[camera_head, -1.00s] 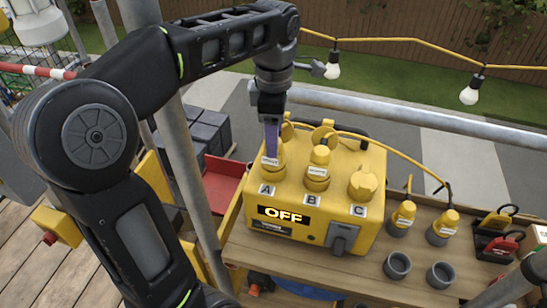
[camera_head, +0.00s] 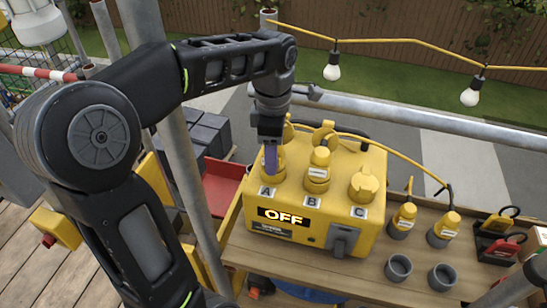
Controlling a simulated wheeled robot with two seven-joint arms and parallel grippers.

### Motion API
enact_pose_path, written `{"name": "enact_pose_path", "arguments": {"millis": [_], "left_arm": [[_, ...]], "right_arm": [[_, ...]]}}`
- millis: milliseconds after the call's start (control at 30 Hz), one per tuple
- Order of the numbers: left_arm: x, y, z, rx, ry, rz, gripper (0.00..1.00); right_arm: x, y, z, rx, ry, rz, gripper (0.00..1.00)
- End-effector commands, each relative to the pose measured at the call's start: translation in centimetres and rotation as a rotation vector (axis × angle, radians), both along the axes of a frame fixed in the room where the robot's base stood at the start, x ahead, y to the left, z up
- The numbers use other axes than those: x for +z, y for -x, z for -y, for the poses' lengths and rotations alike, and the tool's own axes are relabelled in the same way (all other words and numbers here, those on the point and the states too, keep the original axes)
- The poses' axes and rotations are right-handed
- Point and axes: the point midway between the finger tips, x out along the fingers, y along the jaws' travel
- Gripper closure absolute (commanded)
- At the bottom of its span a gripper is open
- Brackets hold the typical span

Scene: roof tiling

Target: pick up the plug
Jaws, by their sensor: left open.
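A yellow power box (camera_head: 290,215) with an OFF display stands on the wooden shelf. A yellow plug (camera_head: 280,172) sits upright at outlet A, and another labelled plug (camera_head: 319,170) sits at outlet B. Outlet C (camera_head: 364,184) shows a yellow cover. My left gripper (camera_head: 270,158) points down at the plug at A, with its purple-grey finger over the plug's front. The jaws are open; the far finger is hidden, so I cannot tell whether they touch the plug. Two more yellow plugs (camera_head: 404,216) (camera_head: 442,231) stand on the shelf to the right. My right gripper is not in view.
Two grey cups (camera_head: 398,267) (camera_head: 441,277) and red and black padlocks (camera_head: 497,247) occupy the shelf's right side. A yellow cable (camera_head: 400,158) arcs behind the box. A grey scaffold rail (camera_head: 430,122) runs behind, and an upright pole (camera_head: 165,130) stands left.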

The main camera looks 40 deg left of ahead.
Motion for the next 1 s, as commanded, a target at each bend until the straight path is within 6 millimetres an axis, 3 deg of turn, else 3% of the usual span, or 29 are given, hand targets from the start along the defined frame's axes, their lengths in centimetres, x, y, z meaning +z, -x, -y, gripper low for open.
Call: {"name": "enact_pose_path", "arguments": {"millis": [700,1000], "left_arm": [[-0.15,0.07,0.02,0.000,0.001,-0.004,1.00],[-0.27,0.12,0.04,0.000,0.002,-0.007,1.00]], "right_arm": [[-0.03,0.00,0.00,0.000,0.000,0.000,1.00],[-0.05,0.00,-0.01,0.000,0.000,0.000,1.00]]}}
